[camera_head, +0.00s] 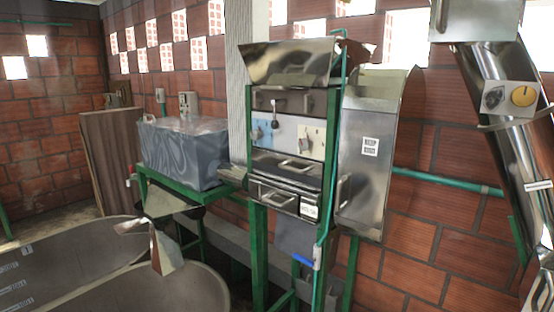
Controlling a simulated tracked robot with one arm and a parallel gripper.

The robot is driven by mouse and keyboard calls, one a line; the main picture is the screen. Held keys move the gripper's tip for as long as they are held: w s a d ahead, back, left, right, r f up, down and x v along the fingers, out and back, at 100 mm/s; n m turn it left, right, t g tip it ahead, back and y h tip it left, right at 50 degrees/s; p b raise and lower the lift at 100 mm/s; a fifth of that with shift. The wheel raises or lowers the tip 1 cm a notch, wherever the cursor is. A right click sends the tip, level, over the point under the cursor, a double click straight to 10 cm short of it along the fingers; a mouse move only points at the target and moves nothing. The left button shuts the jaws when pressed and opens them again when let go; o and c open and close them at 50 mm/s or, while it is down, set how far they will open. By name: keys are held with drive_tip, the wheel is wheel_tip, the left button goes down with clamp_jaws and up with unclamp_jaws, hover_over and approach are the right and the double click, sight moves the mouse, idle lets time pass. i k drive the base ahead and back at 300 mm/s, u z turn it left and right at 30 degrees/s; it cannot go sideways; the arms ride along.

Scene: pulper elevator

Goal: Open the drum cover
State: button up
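A pulper machine in a green frame (250,140) stands at the centre, with a flared metal hopper (290,62) on top. On its right side is a tall curved sheet-metal cover (372,120) with a square printed label (370,147) and a handle (343,190) at its left edge. The front has a dark upper panel (268,101), and lower metal panels with handles (277,197). Which of these is the drum cover I cannot tell for sure; the curved sheet and the front panels all appear in place. My gripper is not visible.
A grey covered box (185,155) sits on a green stand left of the machine. Round grey tanks (70,262) fill the lower left, with a metal piece (165,250) between them. A slanted metal elevator tube (515,110) with a yellow knob stands at the right. A green pipe (450,183) crosses the brick wall.

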sight(306, 174)
drive_tip(key=i, duration=1.45)
drive_tip(key=z, duration=0.1)
